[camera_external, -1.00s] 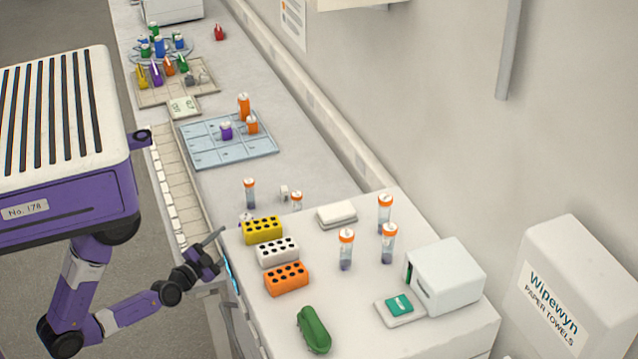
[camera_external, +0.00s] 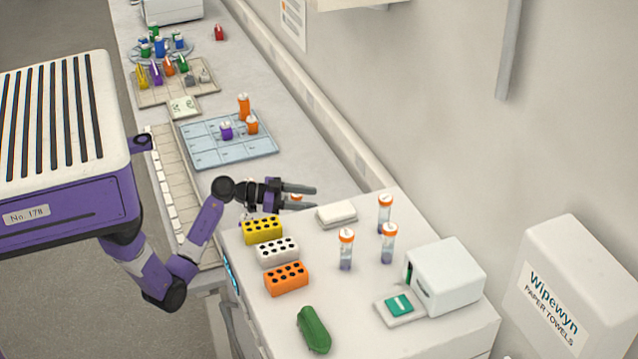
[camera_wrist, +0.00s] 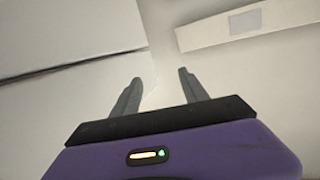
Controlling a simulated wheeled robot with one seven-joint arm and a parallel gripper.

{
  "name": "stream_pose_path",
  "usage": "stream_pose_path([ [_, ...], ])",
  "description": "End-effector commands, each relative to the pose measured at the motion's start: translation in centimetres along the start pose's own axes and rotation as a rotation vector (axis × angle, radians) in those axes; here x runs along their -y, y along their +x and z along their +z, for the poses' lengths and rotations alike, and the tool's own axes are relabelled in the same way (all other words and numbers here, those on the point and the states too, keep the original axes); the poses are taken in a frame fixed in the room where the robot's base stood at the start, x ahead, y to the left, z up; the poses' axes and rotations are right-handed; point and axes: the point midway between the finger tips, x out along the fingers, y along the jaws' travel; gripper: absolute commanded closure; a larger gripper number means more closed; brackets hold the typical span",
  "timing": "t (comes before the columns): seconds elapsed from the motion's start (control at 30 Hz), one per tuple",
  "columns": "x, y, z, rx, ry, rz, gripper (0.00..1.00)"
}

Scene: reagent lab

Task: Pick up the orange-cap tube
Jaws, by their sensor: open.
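Three clear tubes with orange caps stand upright on the near white bench block: one at the back (camera_external: 385,214), one below it (camera_external: 388,244) and one to the left (camera_external: 346,250). Another orange-cap tube, seen earlier to the left, is hidden behind my arm. In the wrist view my open gripper (camera_wrist: 158,74) has no tube between its fingers.
Yellow (camera_external: 262,231), white (camera_external: 277,250) and orange (camera_external: 286,278) racks stand below my gripper. A white pad (camera_external: 337,215), a white box device (camera_external: 446,275) and a green object (camera_external: 314,329) are on the block. A blue tray (camera_external: 200,150) with bottles lies farther back.

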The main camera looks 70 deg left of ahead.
Motion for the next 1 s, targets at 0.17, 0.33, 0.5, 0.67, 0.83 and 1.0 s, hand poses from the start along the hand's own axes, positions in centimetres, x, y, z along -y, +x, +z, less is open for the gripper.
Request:
stream_pose_path([
  [0.17, 7.6, -2.4, 3.3, 0.09, -0.038, -0.089, 0.48],
  [0.33, 11.1, -4.0, 4.5, 0.132, -0.073, -0.13, 0.48],
  [0.5, 11.4, -4.0, 6.4, 0.139, -0.082, -0.137, 0.48],
  [0.67, 11.3, -3.6, 8.8, 0.139, -0.08, -0.136, 0.48],
  [0.83, 11.2, -3.3, 10.1, 0.137, -0.077, -0.136, 0.48],
  [1.0, 11.1, -2.9, 11.5, 0.138, -0.079, -0.136, 0.48],
])
